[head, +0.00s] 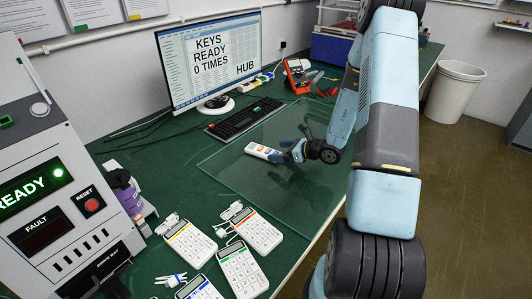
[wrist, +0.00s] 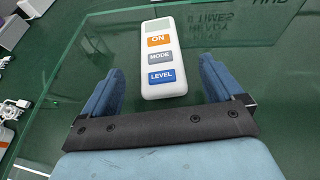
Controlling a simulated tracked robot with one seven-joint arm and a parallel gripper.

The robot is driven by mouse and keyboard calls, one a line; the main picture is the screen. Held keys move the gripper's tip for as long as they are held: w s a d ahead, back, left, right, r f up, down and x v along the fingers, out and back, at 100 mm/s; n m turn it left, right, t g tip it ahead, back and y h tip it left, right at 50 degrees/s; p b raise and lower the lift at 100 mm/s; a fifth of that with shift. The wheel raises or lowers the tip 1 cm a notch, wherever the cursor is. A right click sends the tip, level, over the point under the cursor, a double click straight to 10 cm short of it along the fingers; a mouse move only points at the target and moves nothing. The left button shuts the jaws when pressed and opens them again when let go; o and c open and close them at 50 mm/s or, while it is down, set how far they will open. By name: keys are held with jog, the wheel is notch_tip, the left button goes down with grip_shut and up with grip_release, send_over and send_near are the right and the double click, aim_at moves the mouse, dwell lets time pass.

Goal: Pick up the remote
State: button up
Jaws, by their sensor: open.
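The remote (head: 262,152) is a small white handset lying on the glass sheet on the green table. In the wrist view the remote (wrist: 163,90) shows a small grey screen and ON, MODE and LEVEL buttons in orange, grey and blue. My gripper (head: 284,157) is just right of the remote in the head view, low over the glass. In the wrist view the blue fingers of my gripper (wrist: 161,64) stand apart, one on each side of the remote's lower part. Gaps show between fingers and remote. The exact height of the fingertips is hard to tell.
The glass sheet (head: 225,165) covers the middle of the table. A black keyboard (head: 245,118) and a monitor (head: 210,62) stand behind. Several white keypads (head: 190,243) lie at the front, beside a grey test machine (head: 50,165).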

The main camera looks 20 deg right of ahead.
aim_at(267, 150)
jog(key=shift+x, duration=3.4)
jog(key=shift+r, duration=0.15)
jog(key=shift+c, duration=0.3)
jog(key=c, duration=1.1)
